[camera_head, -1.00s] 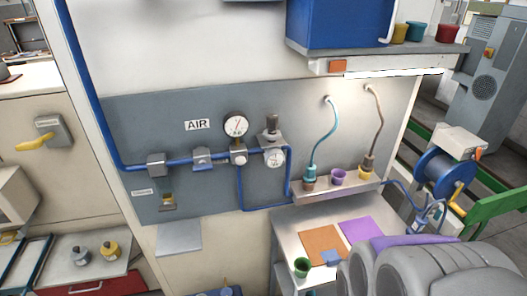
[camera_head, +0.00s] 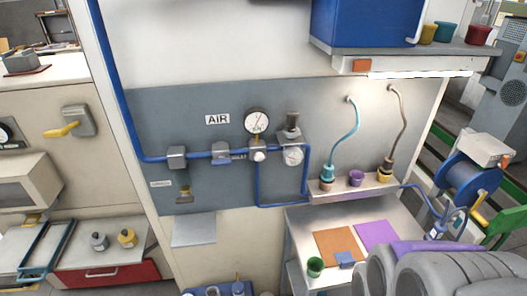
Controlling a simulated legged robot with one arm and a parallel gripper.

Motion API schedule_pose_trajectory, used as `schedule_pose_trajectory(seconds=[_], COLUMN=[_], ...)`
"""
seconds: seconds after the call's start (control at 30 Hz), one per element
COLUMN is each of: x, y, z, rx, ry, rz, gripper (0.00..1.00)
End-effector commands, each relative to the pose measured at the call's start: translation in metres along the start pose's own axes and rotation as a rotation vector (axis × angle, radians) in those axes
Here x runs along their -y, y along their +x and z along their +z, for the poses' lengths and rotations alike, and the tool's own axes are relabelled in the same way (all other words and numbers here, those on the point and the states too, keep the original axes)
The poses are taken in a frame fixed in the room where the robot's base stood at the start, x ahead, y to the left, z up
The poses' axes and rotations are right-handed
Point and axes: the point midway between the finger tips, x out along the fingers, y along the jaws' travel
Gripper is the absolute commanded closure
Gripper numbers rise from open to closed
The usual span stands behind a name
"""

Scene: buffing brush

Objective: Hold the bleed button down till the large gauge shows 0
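The large round gauge (camera_head: 258,121) with a white face is on the grey wall panel, to the right of the "AIR" label. Its dark needle points up and to the right; the numbers are too small to read. A small pale round knob (camera_head: 259,155), perhaps the bleed button, sits just below it on the fitting in the blue pipe. A smaller gauge (camera_head: 292,156) is to the right, under a dark-topped regulator (camera_head: 291,128). My gripper is not in view; only grey parts of my arm show at the lower right, well apart from the gauge.
Blue pipe (camera_head: 128,90) runs down and across the panel, with a valve block (camera_head: 177,157) on it. A steel bench (camera_head: 300,222) with coloured mats stands below right. A shelf (camera_head: 405,57) juts out above. The space before the gauges looks clear.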

Motion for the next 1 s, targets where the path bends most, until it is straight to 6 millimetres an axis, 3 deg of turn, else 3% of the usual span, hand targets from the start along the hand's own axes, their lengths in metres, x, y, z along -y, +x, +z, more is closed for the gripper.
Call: schedule_pose_trajectory(seconds=[0.37,1.0], x=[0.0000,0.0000], y=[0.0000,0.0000], z=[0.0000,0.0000], rx=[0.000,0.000], ry=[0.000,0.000], rz=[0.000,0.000], gripper=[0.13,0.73])
